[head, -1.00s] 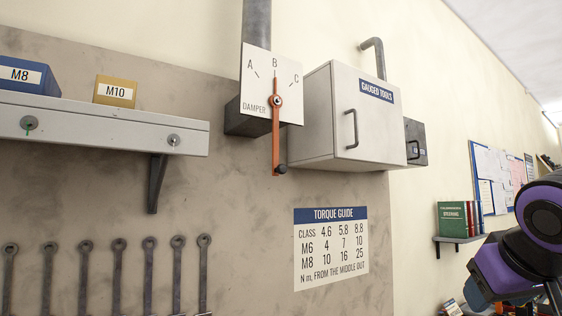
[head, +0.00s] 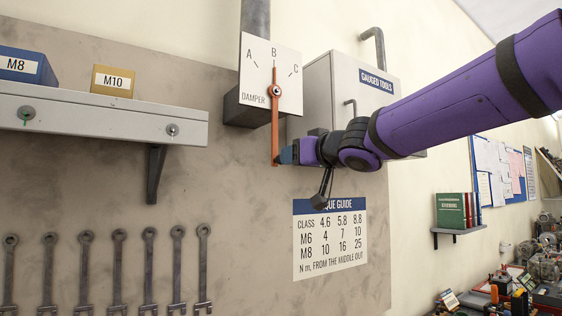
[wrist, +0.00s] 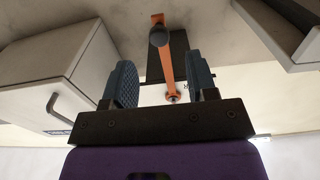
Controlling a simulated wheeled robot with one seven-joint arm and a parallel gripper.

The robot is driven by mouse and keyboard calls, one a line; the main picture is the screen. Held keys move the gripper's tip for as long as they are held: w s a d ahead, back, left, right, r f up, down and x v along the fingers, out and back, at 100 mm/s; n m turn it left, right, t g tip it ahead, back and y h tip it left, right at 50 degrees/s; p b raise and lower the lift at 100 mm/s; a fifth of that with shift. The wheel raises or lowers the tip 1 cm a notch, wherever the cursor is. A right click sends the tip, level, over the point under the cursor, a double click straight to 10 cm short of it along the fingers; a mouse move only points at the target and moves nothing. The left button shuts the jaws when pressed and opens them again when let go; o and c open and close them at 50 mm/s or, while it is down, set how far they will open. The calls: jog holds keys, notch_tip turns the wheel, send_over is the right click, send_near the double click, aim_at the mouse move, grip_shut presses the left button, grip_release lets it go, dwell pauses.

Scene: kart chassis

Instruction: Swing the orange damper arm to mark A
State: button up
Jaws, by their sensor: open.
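The orange damper arm (head: 275,130) hangs nearly upright from its pivot on the white damper plate (head: 257,75). Its upper tip points at mark B; mark A is to the left of B and C to the right. My gripper (head: 286,155) is at the arm's lower end in the head view and hides the dark knob there. In the wrist view, my gripper (wrist: 162,70) is open, one blue finger on each side.
The grey gauged tools cabinet (head: 323,90) stands right of the damper, partly behind my arm. A grey shelf (head: 100,118) with M8 and M10 boxes is at the left. A torque guide sign (head: 330,255) and hanging wrenches are below.

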jog(key=x, duration=0.7)
jog(key=shift+w+a, duration=0.1)
jog(key=shift+w, duration=0.1)
grip_shut()
